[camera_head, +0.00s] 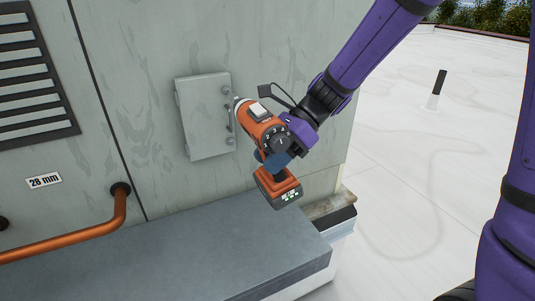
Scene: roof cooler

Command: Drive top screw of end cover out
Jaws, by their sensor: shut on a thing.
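The end cover (204,125) is a grey square plate on the pale cooler wall, with a handle near its right edge. Its top screw (226,91) sits at the upper right corner. A lower screw (231,141) shows at the right edge. My gripper (290,138) is shut on an orange and black cordless drill (262,126) with a battery at its base. The drill's nose points up and left, close to the cover's upper right part. I cannot tell whether the bit touches the top screw.
A grey ledge (180,250) runs along the wall below the cover. An orange pipe (80,240) enters the wall at left, near a "28 mm" label (44,181). A vent grille (32,75) is at upper left. Open pale roof (430,150) lies to the right.

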